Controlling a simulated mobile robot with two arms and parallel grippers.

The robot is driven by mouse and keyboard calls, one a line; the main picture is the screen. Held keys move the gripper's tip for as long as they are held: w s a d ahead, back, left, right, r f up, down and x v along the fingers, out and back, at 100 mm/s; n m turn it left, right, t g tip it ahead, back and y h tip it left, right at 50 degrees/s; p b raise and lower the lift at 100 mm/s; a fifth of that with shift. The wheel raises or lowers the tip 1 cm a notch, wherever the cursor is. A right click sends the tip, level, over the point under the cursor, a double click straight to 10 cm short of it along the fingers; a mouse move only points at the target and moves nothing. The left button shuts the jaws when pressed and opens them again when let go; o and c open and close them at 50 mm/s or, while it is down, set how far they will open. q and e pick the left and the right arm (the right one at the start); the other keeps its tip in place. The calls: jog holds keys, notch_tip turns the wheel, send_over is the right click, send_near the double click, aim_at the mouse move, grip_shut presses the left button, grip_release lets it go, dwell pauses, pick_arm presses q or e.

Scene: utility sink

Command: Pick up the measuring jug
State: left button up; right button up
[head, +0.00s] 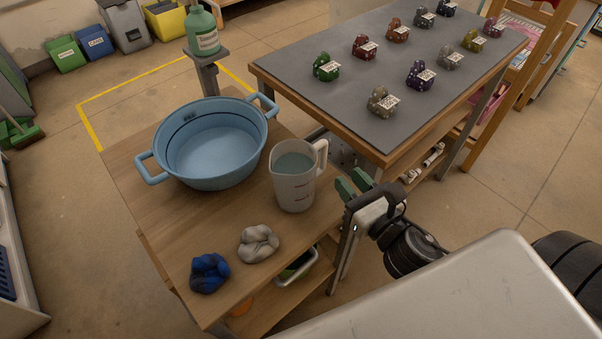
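The measuring jug (294,188) is whitish with dark markings and stands upright on the wooden bench. Its handle points to the right, and its inside looks grey-blue. My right gripper (353,184) is to the right of the jug, apart from it. Its two green fingers are spread a little, with nothing seen between them. My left gripper is not in view.
A blue two-handled basin (213,150) stands left of the jug. A grey cloth (258,243) and a blue cloth (209,272) lie in front. A grey-topped table (330,100) with several small speckled objects stands behind right. A green bottle (202,32) stands behind the basin.

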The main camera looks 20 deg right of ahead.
aim_at(326, 154)
jog(key=w, duration=0.5)
jog(key=w+f+p, duration=0.1)
jog(key=w, duration=0.2)
jog(key=shift+a, duration=0.4)
grip_shut()
jog(key=shift+r, duration=0.1)
